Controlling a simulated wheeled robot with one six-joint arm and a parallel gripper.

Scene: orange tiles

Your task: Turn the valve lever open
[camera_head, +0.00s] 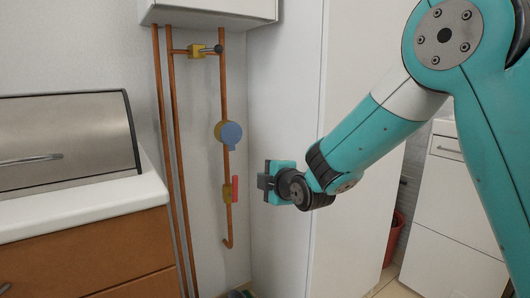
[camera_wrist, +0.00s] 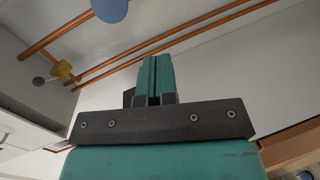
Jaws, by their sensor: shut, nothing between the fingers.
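A yellow valve (camera_head: 227,194) with a red lever (camera_head: 235,189) sits low on the right-hand copper pipe in the head view. The red lever stands upright, along the pipe. A second yellow valve (camera_head: 197,51) with a dark round-ended handle sits on the short cross pipe near the top; it also shows in the wrist view (camera_wrist: 61,70). My gripper (camera_head: 262,182) is shut and empty, to the right of the red lever with a gap in the picture. Its closed fingers (camera_wrist: 154,79) show in the wrist view, where the red lever is not seen.
A blue-faced round gauge (camera_head: 229,133) is on the same pipe above the red lever. A white cabinet (camera_head: 208,10) hangs above the pipes. A counter (camera_head: 90,205) with a metal bread box (camera_head: 65,135) stands at left. A tall white panel (camera_head: 285,100) is behind my gripper.

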